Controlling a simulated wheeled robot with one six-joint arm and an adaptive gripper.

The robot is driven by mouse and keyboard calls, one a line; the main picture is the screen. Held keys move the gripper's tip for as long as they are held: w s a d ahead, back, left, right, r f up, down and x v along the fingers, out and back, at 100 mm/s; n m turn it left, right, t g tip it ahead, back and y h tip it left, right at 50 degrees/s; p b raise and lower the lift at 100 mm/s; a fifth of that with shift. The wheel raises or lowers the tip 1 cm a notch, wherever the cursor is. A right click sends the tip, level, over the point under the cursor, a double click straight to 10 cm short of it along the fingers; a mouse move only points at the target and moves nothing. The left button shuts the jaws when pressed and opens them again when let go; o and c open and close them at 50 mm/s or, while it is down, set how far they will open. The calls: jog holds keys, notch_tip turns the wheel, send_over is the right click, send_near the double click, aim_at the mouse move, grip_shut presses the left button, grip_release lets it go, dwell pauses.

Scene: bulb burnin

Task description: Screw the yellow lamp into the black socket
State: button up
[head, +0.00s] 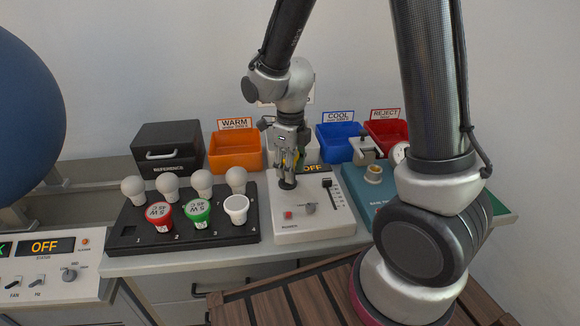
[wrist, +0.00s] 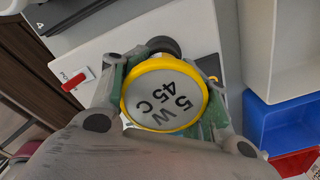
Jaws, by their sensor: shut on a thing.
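The black socket (head: 287,184) is directly below the fingertips on the box. It also shows partly behind the lamp in the wrist view (wrist: 164,46). I cannot tell whether the lamp's base touches the socket.
The white test box (head: 318,226) has a red switch, knob and slider. Left is a black tray (head: 190,236) with several white bulbs and red, green and white lamps. Behind stand the black reference case (head: 166,140), orange bin (head: 235,161), blue bin (head: 333,148) and red bin (head: 388,142).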

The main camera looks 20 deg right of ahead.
jog(key=shift+s+d+f, duration=0.1)
jog(key=shift+s, duration=0.1)
jog(key=o, duration=1)
jog(key=n, duration=0.5)
jog(key=shift+w+n, duration=0.3)
jog(key=shift+w, duration=0.05)
jog(key=n, duration=0.5)
jog(key=shift+w, duration=0.25)
jog(key=n, duration=0.6)
jog(key=shift+w, duration=0.25)
jog(key=n, duration=0.6)
jog(key=shift+w, duration=0.25)
